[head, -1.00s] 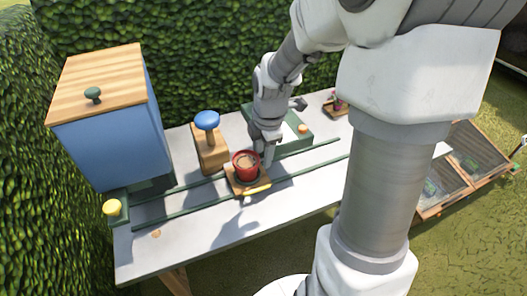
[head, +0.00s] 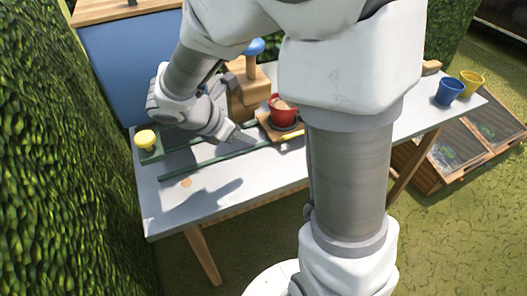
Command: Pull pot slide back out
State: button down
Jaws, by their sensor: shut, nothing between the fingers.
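The pot slide is a small wooden tray (head: 267,126) with a yellow handle (head: 292,137) on its front side. A red pot (head: 283,112) with brown filling stands upright on it. The slide sits on dark green rails (head: 215,160) that run along the grey table. My gripper (head: 237,134) is shut and empty, low over the rails, to the left of the slide. A small gap seems to lie between fingertips and tray, but contact is hard to judge. My arm column hides the rails' right part.
A blue box (head: 125,70) stands at the table's left end, beside a green block with a yellow knob (head: 145,138). A wooden post with a blue knob (head: 255,47) stands behind the slide. Blue (head: 449,92) and yellow pots (head: 471,82) stand at the right end.

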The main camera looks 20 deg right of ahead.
jog(key=shift+h, duration=0.3)
jog(key=b+x, duration=0.1)
jog(key=x, duration=0.2)
jog(key=b+x, duration=0.1)
jog(key=x, duration=0.1)
jog(key=b+x, duration=0.1)
jog(key=x, duration=0.2)
jog(key=shift+w+a+f, duration=0.1)
jog(key=shift+w+f, duration=0.35)
jog(key=shift+f, duration=0.05)
jog(key=d, duration=0.2)
jog(key=w+d, duration=0.1)
jog(key=shift+d+f+b, duration=0.15)
jog(key=shift+f+b, duration=0.25)
jog(key=shift+w+d, duration=0.3)
jog(key=shift+d, duration=0.25)
jog(key=d, duration=1.5)
jog(key=shift+w+p, duration=0.25)
jog(key=shift+p, duration=0.1)
jog(key=shift+a, duration=0.1)
